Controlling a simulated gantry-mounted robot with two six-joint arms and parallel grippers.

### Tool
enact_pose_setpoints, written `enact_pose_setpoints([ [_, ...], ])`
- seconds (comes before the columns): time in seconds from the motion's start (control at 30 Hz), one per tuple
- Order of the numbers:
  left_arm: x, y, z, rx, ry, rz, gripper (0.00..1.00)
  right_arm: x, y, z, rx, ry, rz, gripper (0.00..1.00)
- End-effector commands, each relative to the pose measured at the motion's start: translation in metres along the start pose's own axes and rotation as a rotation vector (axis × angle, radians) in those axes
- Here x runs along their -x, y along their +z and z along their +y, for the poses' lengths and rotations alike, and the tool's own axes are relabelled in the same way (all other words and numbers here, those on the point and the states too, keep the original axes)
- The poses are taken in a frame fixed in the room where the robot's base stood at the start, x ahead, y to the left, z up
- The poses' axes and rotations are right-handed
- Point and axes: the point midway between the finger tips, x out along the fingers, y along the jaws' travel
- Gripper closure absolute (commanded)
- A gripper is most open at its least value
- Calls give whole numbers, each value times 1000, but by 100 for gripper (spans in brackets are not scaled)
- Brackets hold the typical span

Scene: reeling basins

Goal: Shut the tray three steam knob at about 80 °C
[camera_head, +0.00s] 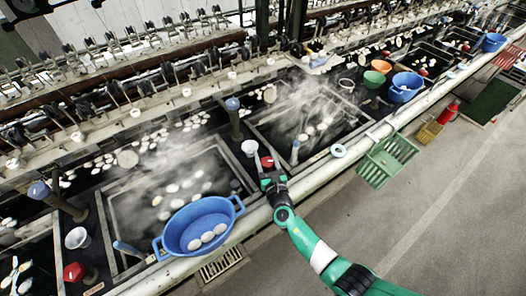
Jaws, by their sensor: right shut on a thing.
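My right gripper (268,178) is at the front rim of the basins, between two steaming basins. It is shut on a small red knob (266,162), whose top shows just beyond the fingers. Steam rises over the basin to its right (262,128) and over the basin to its left (112,222). Pale cocoons float in both. No temperature reading is legible, and I cannot tell the tray numbers. My left gripper is not in view.
A blue tub (178,236) with cocoons sits on the front rim at left. Another red knob (75,271) is at lower left. A green slatted rack (388,160) hangs on the front rail at right.

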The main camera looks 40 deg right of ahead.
Motion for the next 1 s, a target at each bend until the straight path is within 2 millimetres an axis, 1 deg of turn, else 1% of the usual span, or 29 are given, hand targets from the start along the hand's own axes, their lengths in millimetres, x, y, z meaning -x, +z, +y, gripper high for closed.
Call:
enact_pose_setpoints([
  [0.2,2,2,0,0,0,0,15,0,-1,-3,-1,-130,-2,100],
  [0.4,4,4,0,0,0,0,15,0,-1,-6,-1,-202,-1,100],
  [0.93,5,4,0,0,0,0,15,1,0,-8,1,-229,0,100],
  [0.97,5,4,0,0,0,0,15,1,0,-8,1,-229,0,39],
  [1.0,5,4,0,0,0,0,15,1,0,-8,1,-229,0,32],
])
